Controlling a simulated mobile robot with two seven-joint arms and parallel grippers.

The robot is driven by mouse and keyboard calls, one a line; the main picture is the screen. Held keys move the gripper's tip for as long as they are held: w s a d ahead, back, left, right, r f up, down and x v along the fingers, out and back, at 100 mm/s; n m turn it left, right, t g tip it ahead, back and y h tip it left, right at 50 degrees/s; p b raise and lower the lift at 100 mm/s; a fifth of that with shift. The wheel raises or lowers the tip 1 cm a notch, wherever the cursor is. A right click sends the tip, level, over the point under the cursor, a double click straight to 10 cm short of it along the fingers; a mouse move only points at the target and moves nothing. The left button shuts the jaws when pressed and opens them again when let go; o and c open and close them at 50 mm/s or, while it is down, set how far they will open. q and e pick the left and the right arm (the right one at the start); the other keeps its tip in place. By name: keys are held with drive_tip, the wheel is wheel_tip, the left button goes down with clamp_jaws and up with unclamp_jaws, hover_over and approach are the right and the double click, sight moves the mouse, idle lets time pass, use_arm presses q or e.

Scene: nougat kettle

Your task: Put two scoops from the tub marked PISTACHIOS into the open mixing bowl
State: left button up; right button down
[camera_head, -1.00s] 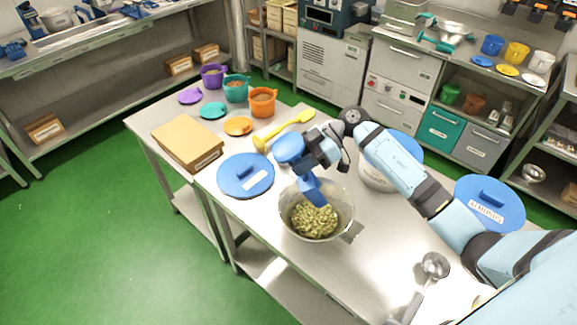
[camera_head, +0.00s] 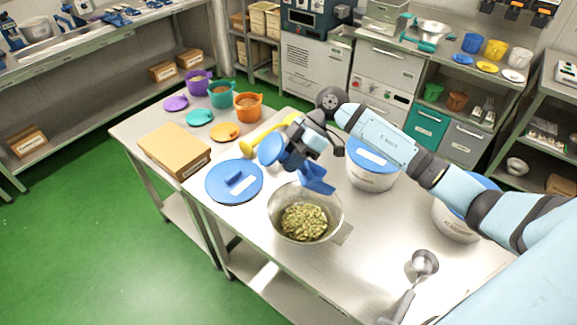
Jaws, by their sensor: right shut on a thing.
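The metal mixing bowl (camera_head: 280,222) stands open on the steel table with green pistachio-like pieces (camera_head: 304,222) in its bottom. My right gripper (camera_head: 306,146) is above the bowl's far side, shut on a blue scoop (camera_head: 317,178). The scoop hangs over the far rim, and I see no nuts in it. A blue round shape (camera_head: 271,150) shows beside the gripper; I cannot tell what it belongs to. No PISTACHIOS marking is readable. A blue lid (camera_head: 222,184) lies flat left of the bowl. My left gripper is not in view.
A blue-lidded tub (camera_head: 371,180) stands behind the bowl under my arm. A metal scoop (camera_head: 424,263) lies front right. A cardboard box (camera_head: 175,148), small colored tubs and a yellow utensil (camera_head: 262,137) are left and behind.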

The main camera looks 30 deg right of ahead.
wheel_tip(320, 180, up, 2)
drive_tip(key=h, duration=0.2)
drive_tip(key=g+h, duration=0.1)
drive_tip(key=h, duration=0.2)
drive_tip(key=shift+w+a+r+m, duration=0.1)
drive_tip(key=shift+r+m, duration=0.05)
drive_tip(key=shift+m, duration=0.15)
drive_tip(key=shift+r+g+h, duration=0.25)
drive_tip(key=shift+h, duration=0.65)
drive_tip(key=shift+r+g+h, duration=0.2)
drive_tip(key=shift+g+h, duration=0.05)
drive_tip(key=shift+h, duration=0.65)
